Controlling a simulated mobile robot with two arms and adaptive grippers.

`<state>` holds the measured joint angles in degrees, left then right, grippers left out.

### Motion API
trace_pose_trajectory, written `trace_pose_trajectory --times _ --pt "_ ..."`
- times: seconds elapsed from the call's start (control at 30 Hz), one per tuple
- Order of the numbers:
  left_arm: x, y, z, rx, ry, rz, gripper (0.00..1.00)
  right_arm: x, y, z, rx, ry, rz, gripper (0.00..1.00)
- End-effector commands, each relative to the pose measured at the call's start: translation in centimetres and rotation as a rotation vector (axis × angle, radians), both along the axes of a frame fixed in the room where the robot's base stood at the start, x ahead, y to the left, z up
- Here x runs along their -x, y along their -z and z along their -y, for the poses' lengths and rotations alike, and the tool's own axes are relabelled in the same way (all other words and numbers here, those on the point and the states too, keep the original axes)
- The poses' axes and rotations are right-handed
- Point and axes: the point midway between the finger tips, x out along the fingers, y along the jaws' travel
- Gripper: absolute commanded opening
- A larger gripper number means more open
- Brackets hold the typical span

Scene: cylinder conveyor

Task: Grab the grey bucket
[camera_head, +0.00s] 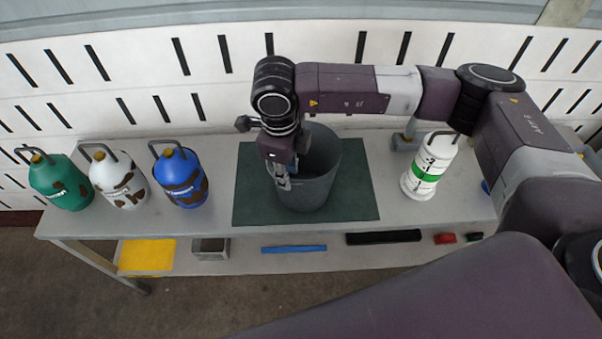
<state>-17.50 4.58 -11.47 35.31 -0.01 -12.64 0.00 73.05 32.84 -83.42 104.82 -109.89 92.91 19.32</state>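The grey bucket (318,187) stands upright on a dark green mat (355,204) in the middle of the table. My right gripper (284,180) points down at the bucket's left rim, and my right arm reaches over the bucket's back from the right. The gripper's fingers overlap the rim in this view. Whether they are open or shut, or touch the wall, I cannot tell. Part of the bucket's back and left rim is hidden by the gripper and arm. My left gripper is not in view.
Green (62,183), white (118,182) and blue (181,177) canisters stand at the table's left. A white canister with a green band (428,166) stands right of the mat. A lower shelf holds a yellow sheet (147,254) and a blue bar (294,249). A white slotted wall rises behind.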

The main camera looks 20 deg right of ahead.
Motion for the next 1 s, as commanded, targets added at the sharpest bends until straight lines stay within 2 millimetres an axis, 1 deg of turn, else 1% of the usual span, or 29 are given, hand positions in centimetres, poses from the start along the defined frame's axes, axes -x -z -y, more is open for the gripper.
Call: trace_pose_trajectory --times 0.07,0.2,0.37,0.5,0.63,0.77,0.93,0.97,1.0 --pt "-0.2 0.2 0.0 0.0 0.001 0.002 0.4 0.0 0.6 0.1 0.001 0.001 -0.002 0.23" --pt "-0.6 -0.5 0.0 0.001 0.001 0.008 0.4 -0.1 1.9 0.2 0.001 0.001 -0.003 0.23" --pt "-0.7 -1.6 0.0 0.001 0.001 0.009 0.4 -0.3 3.4 0.3 0.001 0.001 -0.003 0.23" --pt "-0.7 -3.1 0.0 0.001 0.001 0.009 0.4 -0.6 5.2 0.7 0.001 0.001 -0.005 0.23" --pt "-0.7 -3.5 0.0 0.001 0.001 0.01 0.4 -0.8 7.1 0.7 0.0 0.001 -0.004 0.23" --pt "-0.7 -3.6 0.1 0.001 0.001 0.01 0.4 -0.9 7.9 0.8 0.001 0.0 -0.001 0.23" --pt "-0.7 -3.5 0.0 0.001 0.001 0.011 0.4 -0.9 8.0 0.8 0.0 0.0 0.0 0.23" --pt "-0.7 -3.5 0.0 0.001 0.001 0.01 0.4 -0.9 8.0 0.8 0.0 0.0 0.0 0.22" --pt "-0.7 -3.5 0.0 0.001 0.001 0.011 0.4 -0.9 8.0 0.8 -0.001 0.0 -0.001 0.18"
